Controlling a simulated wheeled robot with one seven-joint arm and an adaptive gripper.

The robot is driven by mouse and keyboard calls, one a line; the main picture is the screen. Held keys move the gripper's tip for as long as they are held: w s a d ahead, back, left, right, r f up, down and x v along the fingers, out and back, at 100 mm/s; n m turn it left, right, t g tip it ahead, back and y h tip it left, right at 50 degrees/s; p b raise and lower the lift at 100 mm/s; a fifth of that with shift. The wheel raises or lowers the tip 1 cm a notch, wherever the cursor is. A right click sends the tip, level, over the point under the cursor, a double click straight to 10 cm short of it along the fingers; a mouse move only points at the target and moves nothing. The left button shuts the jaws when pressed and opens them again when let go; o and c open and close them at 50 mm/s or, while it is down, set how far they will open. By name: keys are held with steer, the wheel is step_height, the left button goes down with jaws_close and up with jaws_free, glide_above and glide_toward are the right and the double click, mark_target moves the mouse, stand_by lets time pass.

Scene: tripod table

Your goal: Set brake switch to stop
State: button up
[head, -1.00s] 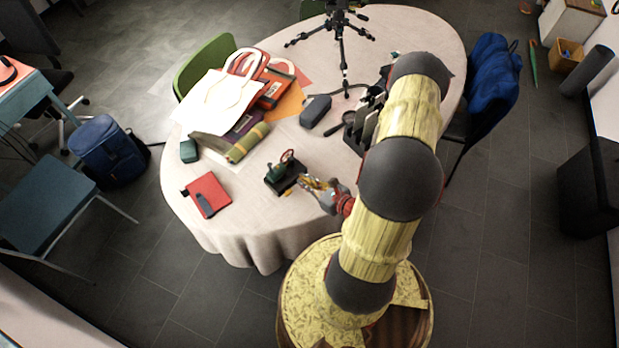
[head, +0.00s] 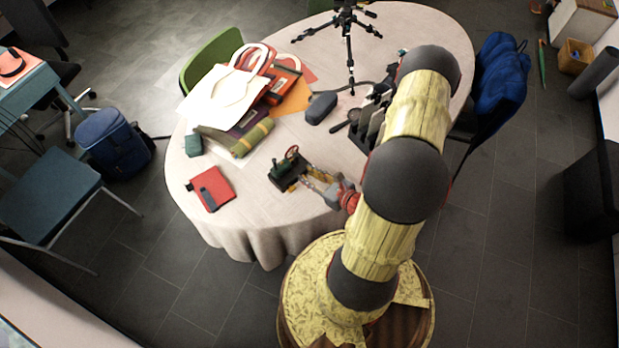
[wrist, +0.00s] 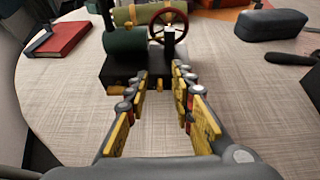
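A small machine with a black base (head: 283,182), a green cylinder (head: 279,168) and a red spoked wheel (head: 292,153) stands upright near the table's front edge. In the wrist view its black base (wrist: 150,68) lies just beyond my fingers, with the green cylinder (wrist: 124,43) and red wheel (wrist: 168,26) on top. Small brass-yellow parts show at the base's near side, one at the left (wrist: 117,88) and one in the middle (wrist: 160,84). I cannot tell which part is the brake switch. My gripper (wrist: 160,76) is open and empty, pointing at the base; it also shows in the head view (head: 309,180).
A red notebook (head: 210,188) lies left of the machine. A dark case (head: 320,107) and a dark magnifier-like item (head: 341,125) lie behind it. Bags and a rolled olive-yellow item (head: 252,137) lie at the back left. The cloth (head: 262,215) in front is bare.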

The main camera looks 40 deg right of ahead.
step_height(320, 180, up, 9)
steer(key=shift+f, duration=0.15)
stand_by(0.6)
